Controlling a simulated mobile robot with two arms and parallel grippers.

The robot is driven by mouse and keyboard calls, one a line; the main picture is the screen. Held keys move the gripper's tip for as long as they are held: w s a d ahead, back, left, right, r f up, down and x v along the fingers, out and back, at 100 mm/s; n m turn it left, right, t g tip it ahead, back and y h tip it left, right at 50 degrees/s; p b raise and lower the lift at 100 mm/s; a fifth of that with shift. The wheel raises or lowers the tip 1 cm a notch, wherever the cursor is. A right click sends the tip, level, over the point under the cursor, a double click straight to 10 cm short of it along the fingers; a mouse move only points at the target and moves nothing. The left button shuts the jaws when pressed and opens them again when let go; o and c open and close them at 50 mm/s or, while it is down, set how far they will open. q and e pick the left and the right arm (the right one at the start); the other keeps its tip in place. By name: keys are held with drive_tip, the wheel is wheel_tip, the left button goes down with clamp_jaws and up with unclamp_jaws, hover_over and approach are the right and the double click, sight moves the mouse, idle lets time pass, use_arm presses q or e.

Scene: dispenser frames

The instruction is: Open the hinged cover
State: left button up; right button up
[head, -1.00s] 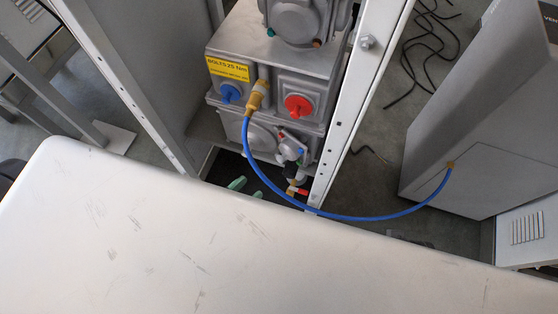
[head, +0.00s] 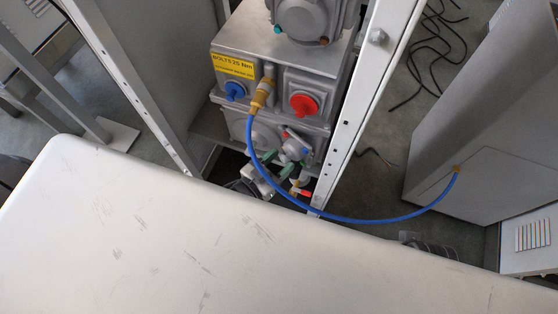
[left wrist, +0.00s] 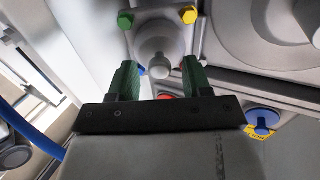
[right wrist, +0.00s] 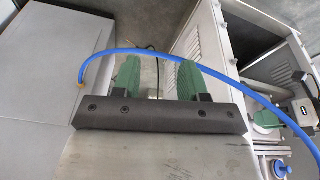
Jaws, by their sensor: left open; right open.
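A small grey fitting (head: 294,148) with a rounded boss and coloured corner caps sits low on the front of the grey dispenser unit (head: 285,52); it may be the hinged cover, but no hinge is clear. It also shows in the left wrist view (left wrist: 157,42), its boss pointing between my fingers. My left gripper (head: 274,164) is open just in front of it, with green fingers; in the left wrist view (left wrist: 160,80) nothing is gripped, and contact cannot be told. My right gripper (right wrist: 159,75) is open and empty in the right wrist view.
A blue hose (head: 350,218) runs from a brass fitting (head: 262,92) to a grey cabinet (head: 460,160). A white upright (head: 365,105) stands right of the unit. Red (head: 303,104) and blue (head: 235,91) plugs sit above the fitting. A pale panel (head: 160,240) fills the foreground.

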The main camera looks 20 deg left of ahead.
use_arm(q)
clamp_jaws()
drive_tip(key=shift+a, duration=0.15)
